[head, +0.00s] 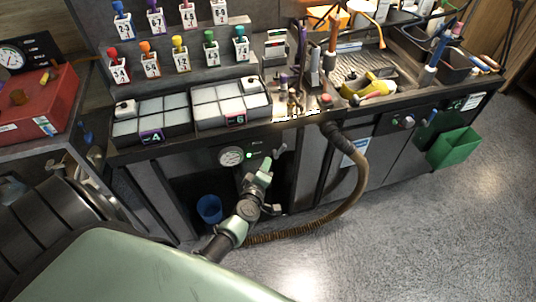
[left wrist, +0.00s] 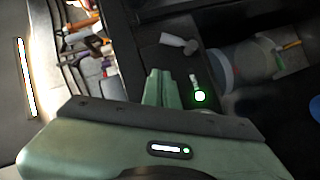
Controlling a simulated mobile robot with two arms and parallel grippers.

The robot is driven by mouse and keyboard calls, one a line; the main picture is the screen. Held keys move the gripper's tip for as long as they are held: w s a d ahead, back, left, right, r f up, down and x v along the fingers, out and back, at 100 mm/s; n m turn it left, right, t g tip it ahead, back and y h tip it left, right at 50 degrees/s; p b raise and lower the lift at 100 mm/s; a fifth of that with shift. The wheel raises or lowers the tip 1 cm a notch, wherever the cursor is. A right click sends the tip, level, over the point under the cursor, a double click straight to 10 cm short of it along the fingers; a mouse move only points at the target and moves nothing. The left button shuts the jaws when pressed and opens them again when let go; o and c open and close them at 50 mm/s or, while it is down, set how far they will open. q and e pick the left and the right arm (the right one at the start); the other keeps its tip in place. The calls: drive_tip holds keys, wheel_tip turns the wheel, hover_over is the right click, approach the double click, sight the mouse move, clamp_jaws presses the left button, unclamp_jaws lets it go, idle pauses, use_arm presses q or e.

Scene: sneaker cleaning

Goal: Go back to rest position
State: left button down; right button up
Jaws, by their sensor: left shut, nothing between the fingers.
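My left gripper (head: 265,168) is shut and empty. It stands in front of the workbench's lower front, just below the bench-top edge and near the round gauge (head: 231,156). In the left wrist view its green fingers (left wrist: 157,87) are together with nothing between them. A pale handle-like fitting (left wrist: 180,43) on a dark panel shows beyond the fingers. My right gripper is in neither view.
The bench carries two divided trays (head: 228,103), a yellow tool (head: 369,86) and several small tools. A ribbed hose (head: 350,188) curves down to the floor right of my gripper. A blue bin (head: 210,208) stands under the bench; a green bin (head: 454,147) is at right. Floor at lower right is clear.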

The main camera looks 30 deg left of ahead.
use_arm(q)
drive_tip(key=s+d+f+m+g+h+b, duration=0.2)
drive_tip(key=s+d+f+m, duration=0.3)
drive_tip(key=s+f, duration=0.5)
drive_tip(key=s+d+f+m+g+h+b, duration=0.25)
drive_tip(key=s+d+f+m, duration=0.3)
drive_tip(key=f, duration=0.95)
drive_tip(key=s+f+m+g+b, duration=0.1)
drive_tip(key=s+f+m+g, duration=0.2)
drive_tip(key=s, duration=0.7)
drive_tip(key=s+f+m+g+b, duration=0.1)
drive_tip(key=s+f+m+g, duration=0.1)
drive_tip(key=s+f, duration=0.6)
drive_tip(key=s+a+f+m+g+b, duration=0.1)
drive_tip(key=s+f+m+g, duration=0.2)
drive_tip(key=s, duration=1)
wheel_tip(320, 180, down, 4)
drive_tip(key=shift+r+m+g+b, duration=0.25)
drive_tip(key=shift+m+g+b, duration=0.1)
drive_tip(key=shift+m, duration=0.2)
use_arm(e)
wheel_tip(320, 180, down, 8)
